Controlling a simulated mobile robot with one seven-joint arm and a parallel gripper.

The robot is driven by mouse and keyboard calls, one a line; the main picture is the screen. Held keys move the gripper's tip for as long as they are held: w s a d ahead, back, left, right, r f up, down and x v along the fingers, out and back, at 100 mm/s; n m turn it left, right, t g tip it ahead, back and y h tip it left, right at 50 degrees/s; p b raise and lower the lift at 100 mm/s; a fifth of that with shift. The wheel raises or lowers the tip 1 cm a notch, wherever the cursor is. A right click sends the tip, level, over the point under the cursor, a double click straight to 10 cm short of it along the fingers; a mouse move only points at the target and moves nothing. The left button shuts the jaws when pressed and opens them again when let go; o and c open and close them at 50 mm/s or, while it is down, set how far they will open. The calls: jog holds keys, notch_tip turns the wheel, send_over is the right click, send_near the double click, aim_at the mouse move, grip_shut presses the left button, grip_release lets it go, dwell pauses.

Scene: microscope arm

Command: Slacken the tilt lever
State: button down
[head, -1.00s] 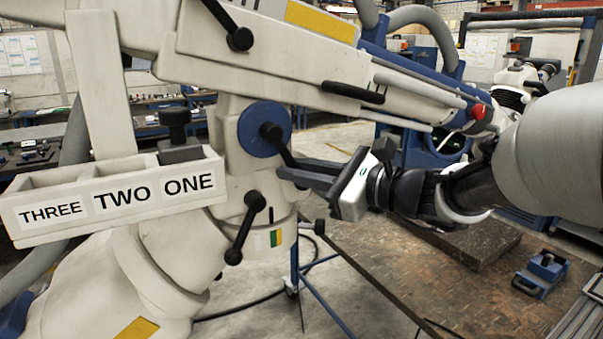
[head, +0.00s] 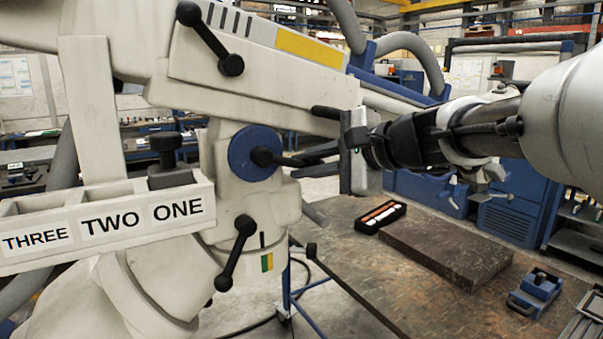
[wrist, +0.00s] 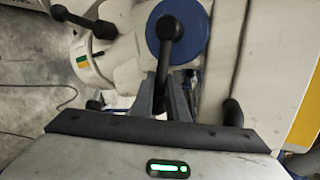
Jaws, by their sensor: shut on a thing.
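A black lever (head: 287,161) sticks out from the hub of a blue disc (head: 253,153) on the cream microscope arm. It points to the right, about level. My gripper (head: 305,158) comes in from the right and is shut on the lever's outer part. In the wrist view the lever (wrist: 163,62) runs down from the blue disc (wrist: 180,28) to between the two dark fingers of my gripper (wrist: 160,98). The lever's end is hidden there. No label tells which lever is the tilt lever.
Other black levers sit above (head: 211,38) and below (head: 236,254) the disc. A black handle (head: 328,113) lies close above my gripper. A tray (head: 107,222) marked THREE, TWO, ONE stands left. A workbench (head: 400,285) with a dark slab (head: 445,247) is below right.

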jog(key=shift+w+d+h, duration=0.2)
jog(key=shift+d+h, duration=0.1)
jog(key=shift+d, duration=0.25)
jog(key=c, duration=1.8)
grip_release()
jog(key=shift+w, duration=0.1)
jog(key=shift+o, duration=0.3)
jog(key=shift+w+d, duration=0.15)
jog(key=shift+s+a+r, duration=0.2)
jog(key=v, duration=1.7)
jog(key=shift+s+d, duration=0.2)
jog(key=shift+f, duration=0.15)
jog(key=s+f+n+g+h+p, duration=0.2)
jog(key=s+f+n+h+p, duration=0.2)
jog(key=f, duration=0.5)
jog(key=s+d+f+n+g+h+p, duration=0.1)
jog(key=s+f+n+h+p, duration=0.3)
jog(key=s+f+n, duration=0.5)
jog(key=shift+f+g+h, duration=0.2)
jog(key=shift+g+h, duration=0.2)
jog(key=shift+h, duration=0.3)
